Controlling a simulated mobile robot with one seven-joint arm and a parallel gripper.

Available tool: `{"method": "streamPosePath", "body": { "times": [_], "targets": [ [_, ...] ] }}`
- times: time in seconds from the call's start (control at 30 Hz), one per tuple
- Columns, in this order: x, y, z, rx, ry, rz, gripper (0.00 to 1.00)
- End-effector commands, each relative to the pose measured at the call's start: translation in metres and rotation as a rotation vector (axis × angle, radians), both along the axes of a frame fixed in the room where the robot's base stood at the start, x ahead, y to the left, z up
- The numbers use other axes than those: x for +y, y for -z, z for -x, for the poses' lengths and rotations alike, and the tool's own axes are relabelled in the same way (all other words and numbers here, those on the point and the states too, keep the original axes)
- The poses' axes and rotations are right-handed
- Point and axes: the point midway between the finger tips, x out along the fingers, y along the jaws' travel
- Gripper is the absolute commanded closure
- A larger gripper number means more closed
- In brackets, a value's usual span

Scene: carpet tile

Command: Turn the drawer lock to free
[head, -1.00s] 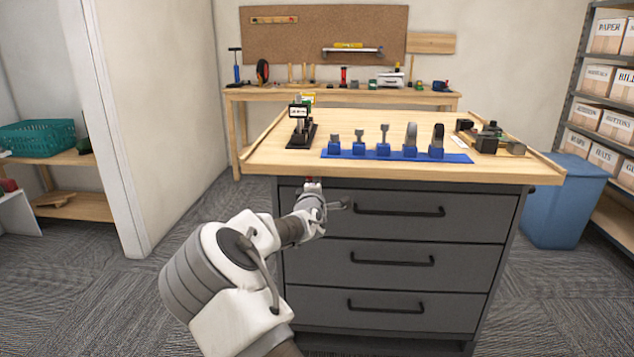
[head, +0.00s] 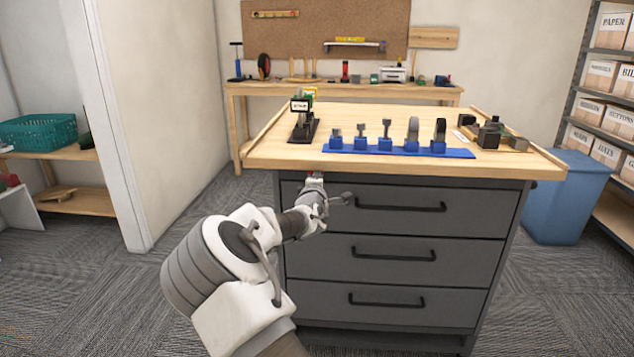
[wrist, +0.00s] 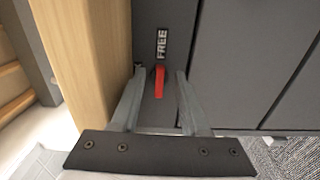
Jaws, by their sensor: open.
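The drawer lock is a small red lever (wrist: 159,82) on the cabinet's dark grey front, with a white-lettered FREE label (wrist: 162,43) above it in the wrist view. The lever extends downward in that view, away from the label. My gripper (wrist: 160,73) is open, with one finger on each side of the lever; I cannot tell whether either finger touches it. In the head view my gripper (head: 314,186) is at the upper left of the drawer front, just under the tabletop, and hides most of the lock; a little red shows there.
The cabinet has three drawers with black handles; the top handle (head: 400,207) is right of my gripper. The wooden top (head: 270,150) overhangs close by and holds a blue tool rack (head: 350,153). A blue bin (head: 566,200) stands right. Carpet is open at left.

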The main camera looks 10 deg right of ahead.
Motion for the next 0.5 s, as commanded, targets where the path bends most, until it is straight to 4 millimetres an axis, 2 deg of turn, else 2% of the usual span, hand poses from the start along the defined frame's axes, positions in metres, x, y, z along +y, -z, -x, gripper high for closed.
{"method": "streamPosePath", "body": {
  "times": [0.17, 0.5],
  "targets": [
    [0.004, -0.002, 0.013, 0.001, 0.0, 0.0, 0.55],
    [0.02, -0.003, 0.068, 0.002, -0.002, -0.001, 0.55]
  ]
}}
